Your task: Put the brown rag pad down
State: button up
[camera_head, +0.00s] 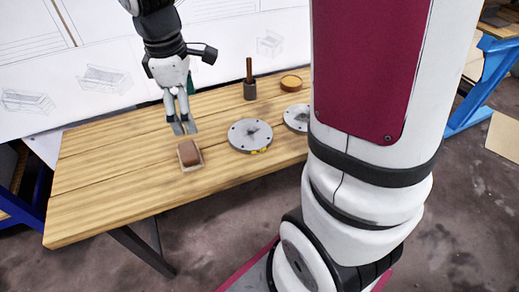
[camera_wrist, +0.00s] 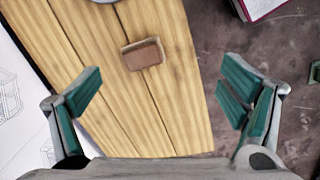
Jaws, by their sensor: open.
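A round grey metal disc (camera_head: 250,135) lies right of the pad. A second disc (camera_head: 297,118) is partly hidden by my arm. A dark cup with a brown handle (camera_head: 249,82) and a round yellow-topped dish (camera_head: 291,82) stand at the back. The table's left part is clear.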

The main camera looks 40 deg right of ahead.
jog(key=s+r+m, duration=0.2)
jog(key=s+m, duration=0.1)
jog(key=s, duration=0.5)
jog(key=s+r+m, duration=0.2)
jog(key=s+m, duration=0.2)
jog(key=s, duration=0.4)
jog(key=s+r+m+t+y, duration=0.1)
jog(key=s+r+m, duration=0.2)
jog(key=s, duration=0.5)
jog(key=shift+s+a+m, duration=0.3)
jog(key=shift+s+a, duration=0.1)
jog(key=shift+a, duration=0.05)
notch_tip(320, 180, up, 14)
jog(key=t+p, duration=0.2)
jog(key=p, duration=1)
jog(key=shift+d+f+t, duration=0.2)
jog(key=shift+d+t, duration=0.05)
jog(key=shift+t, duration=0.15)
jog(key=shift+w, duration=0.15)
